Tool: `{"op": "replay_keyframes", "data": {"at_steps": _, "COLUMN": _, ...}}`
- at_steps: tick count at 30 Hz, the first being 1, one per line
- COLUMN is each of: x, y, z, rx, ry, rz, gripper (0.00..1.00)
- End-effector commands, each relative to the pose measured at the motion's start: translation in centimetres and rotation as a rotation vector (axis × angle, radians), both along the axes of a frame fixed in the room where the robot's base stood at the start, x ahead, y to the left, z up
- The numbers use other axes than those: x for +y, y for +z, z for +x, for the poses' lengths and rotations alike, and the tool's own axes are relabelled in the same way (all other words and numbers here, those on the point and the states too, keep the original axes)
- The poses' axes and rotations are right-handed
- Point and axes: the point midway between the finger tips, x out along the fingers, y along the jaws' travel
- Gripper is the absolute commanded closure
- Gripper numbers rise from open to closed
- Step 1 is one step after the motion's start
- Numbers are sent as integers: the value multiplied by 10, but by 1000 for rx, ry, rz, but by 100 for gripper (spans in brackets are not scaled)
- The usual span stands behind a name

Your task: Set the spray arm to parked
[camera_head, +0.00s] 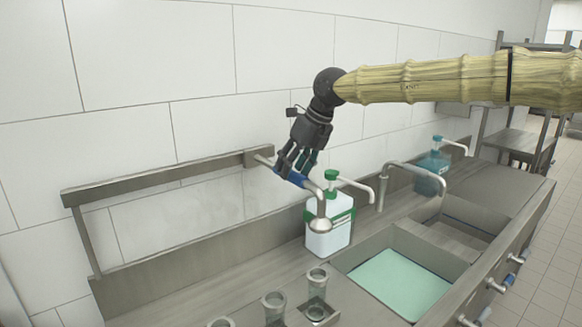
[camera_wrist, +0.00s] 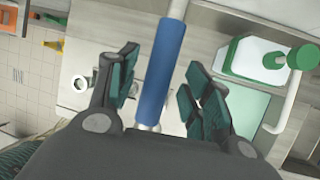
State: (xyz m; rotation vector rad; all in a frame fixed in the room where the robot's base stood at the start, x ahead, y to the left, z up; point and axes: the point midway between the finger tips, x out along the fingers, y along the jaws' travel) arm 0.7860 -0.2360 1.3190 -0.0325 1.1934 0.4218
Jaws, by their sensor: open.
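The spray arm (camera_head: 313,190) is a metal pipe that comes out from a bracket on the wall rail and ends in a round spray head (camera_head: 320,226) over the counter. It has a blue grip sleeve (camera_head: 291,178). My gripper (camera_head: 292,168) is over the sleeve with its fingers pointing down at it. In the wrist view the blue sleeve (camera_wrist: 160,75) lies between the spread fingers of my gripper (camera_wrist: 162,62), with gaps on both sides. The gripper is open and holds nothing. The fingers hide part of the sleeve in the head view.
A white bottle with a green pump (camera_head: 330,235) stands close behind the spray head. A faucet (camera_head: 412,172), a teal bottle (camera_head: 431,175) and a sink basin with green water (camera_head: 400,285) are to the right. Several glass cups (camera_head: 274,305) stand at the front. The rail (camera_head: 160,180) runs left.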

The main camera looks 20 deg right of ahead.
Motion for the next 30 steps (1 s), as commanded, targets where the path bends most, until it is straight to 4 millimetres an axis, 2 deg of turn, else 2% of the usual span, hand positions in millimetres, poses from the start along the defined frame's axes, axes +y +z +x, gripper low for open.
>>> {"op": "replay_keyframes", "data": {"at_steps": 6, "x": 4, "y": -12, "z": 4, "rx": 2, "ry": 0, "rz": -1, "gripper": 51}}
{"op": "replay_keyframes", "data": {"at_steps": 14, "x": 4, "y": -13, "z": 4, "rx": 1, "ry": 0, "rz": 0, "gripper": 51}}
{"op": "replay_keyframes", "data": {"at_steps": 23, "x": 4, "y": -12, "z": 4, "rx": 1, "ry": 0, "rz": 0, "gripper": 100}}
{"op": "replay_keyframes", "data": {"at_steps": 30, "x": 6, "y": -12, "z": 4, "rx": 1, "ry": -1, "rz": -1, "gripper": 100}}
